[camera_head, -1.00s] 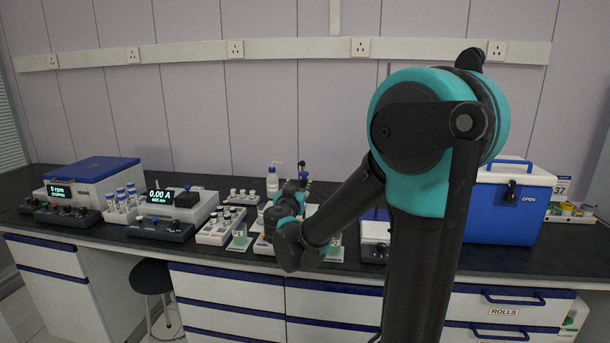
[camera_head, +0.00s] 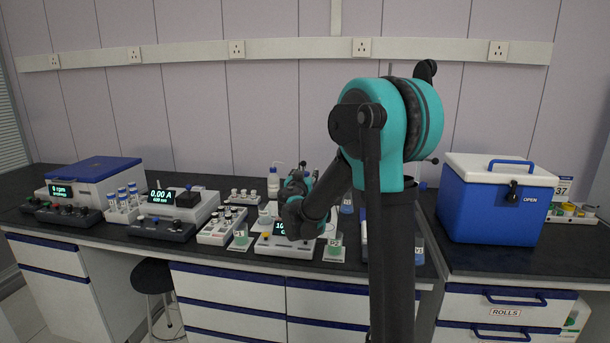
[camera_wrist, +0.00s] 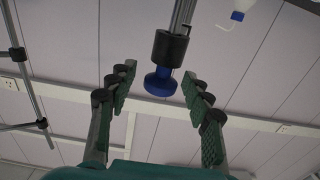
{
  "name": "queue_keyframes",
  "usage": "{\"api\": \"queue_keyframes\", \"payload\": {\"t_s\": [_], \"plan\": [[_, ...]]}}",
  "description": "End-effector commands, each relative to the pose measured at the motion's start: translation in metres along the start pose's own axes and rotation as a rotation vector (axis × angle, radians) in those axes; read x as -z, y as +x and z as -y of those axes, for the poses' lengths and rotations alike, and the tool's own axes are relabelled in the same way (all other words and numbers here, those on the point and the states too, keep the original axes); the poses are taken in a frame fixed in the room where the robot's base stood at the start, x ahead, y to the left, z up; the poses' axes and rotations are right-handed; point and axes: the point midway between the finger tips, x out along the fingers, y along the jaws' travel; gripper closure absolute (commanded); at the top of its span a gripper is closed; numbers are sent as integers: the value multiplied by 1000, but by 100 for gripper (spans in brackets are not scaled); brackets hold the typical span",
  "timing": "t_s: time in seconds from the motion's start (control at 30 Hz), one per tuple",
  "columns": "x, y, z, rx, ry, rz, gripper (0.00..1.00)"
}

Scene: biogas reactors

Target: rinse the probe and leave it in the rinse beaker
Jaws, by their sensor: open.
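In the wrist view, a rod-like part (camera_wrist: 171,45) with a black collar and a rounded blue end lies between the fingertips of my gripper (camera_wrist: 158,74). It looks like the probe, but I cannot be sure. Both fingers are spread, with gaps on either side of the blue end. In the head view, my wrist hides the fingers and much of what is near them. I cannot tell which is the rinse beaker.
A white instrument with a lit display (camera_head: 272,247) sits under my wrist. A wash bottle (camera_head: 273,184) stands behind it and also shows in the wrist view (camera_wrist: 238,12). Vial racks (camera_head: 218,228) are to the left. A blue cooler (camera_head: 490,205) stands at right.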

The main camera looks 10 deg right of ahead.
Motion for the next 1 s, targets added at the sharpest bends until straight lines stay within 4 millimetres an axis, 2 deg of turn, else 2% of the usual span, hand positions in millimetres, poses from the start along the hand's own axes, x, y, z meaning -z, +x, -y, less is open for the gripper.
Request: {"api": "queue_keyframes", "payload": {"t_s": [0.07,0.47,0.77,0.87,1.0], "plan": [[0,0,0,0,0,0,51],[0,0,0,0,0,0,100],[2,0,0,0,0,0,100],[12,-1,0,0,0,0,100],[39,0,0,0,0,0,100]]}}
